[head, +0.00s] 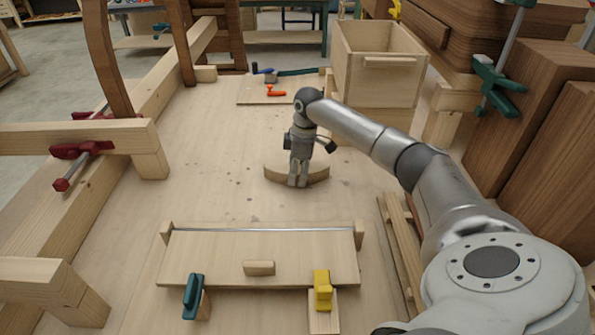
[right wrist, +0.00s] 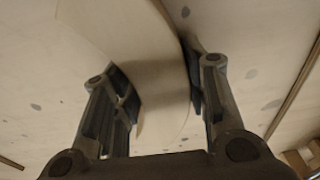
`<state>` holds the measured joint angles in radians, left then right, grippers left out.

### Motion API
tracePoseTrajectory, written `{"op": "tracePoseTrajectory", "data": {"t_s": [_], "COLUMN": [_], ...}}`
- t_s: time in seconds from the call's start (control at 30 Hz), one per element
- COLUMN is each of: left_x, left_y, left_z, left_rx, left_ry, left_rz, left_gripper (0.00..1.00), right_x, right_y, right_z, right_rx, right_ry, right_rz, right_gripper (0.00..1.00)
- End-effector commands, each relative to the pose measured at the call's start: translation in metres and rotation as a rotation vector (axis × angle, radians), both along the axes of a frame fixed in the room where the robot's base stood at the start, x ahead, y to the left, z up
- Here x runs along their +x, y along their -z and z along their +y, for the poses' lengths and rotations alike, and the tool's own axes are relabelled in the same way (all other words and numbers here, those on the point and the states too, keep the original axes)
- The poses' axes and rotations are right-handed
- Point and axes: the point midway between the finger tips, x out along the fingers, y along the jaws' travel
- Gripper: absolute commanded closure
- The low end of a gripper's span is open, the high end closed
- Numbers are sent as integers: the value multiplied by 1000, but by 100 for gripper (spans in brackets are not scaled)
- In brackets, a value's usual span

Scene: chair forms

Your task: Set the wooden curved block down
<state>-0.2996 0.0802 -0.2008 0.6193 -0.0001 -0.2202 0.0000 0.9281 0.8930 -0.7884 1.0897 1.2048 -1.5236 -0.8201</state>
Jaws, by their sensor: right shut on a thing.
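The wooden curved block (head: 318,175) is a pale, arched piece near the middle of the workbench in the head view. My right gripper (head: 298,182) points down and is shut on the block's middle, with the ends of the block showing on both sides. In the right wrist view, the block (right wrist: 155,75) runs between the two fingers of my right gripper (right wrist: 160,95), which press on its two faces. The block is at or very close to the bench top; I cannot tell whether it touches. My left gripper is not in view.
A wooden board (head: 215,248) with a small block on it lies at the front. A teal clamp (head: 193,296) and a yellow clamp (head: 322,290) stand at its front edge. An open wooden box (head: 378,84) stands behind right. Bare workbench (head: 215,150) surrounds the block.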

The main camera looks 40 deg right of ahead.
Motion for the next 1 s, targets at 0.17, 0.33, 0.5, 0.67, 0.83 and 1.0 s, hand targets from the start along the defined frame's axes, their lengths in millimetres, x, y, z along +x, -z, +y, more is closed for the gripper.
{"op": "tracePoseTrajectory", "data": {"t_s": [0.17, 0.33, 0.5, 0.67, 0.83, 1.0], "left_x": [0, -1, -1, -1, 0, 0], "left_y": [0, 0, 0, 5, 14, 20], "left_z": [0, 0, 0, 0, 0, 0], "left_rx": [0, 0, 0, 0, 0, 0], "left_ry": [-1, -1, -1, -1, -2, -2], "left_rz": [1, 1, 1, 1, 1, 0], "left_gripper": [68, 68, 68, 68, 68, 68], "right_x": [0, 0, 0, 0, -3, -5], "right_y": [1, 0, -1, -17, -51, -88], "right_z": [0, 0, 0, -2, -5, -8], "right_rx": [0, 0, 0, 0, 0, 0], "right_ry": [0, 0, 0, 1, 0, 0], "right_rz": [0, 0, 0, -3, -5, -4], "right_gripper": [39, 38, 38, 38, 38, 38]}}
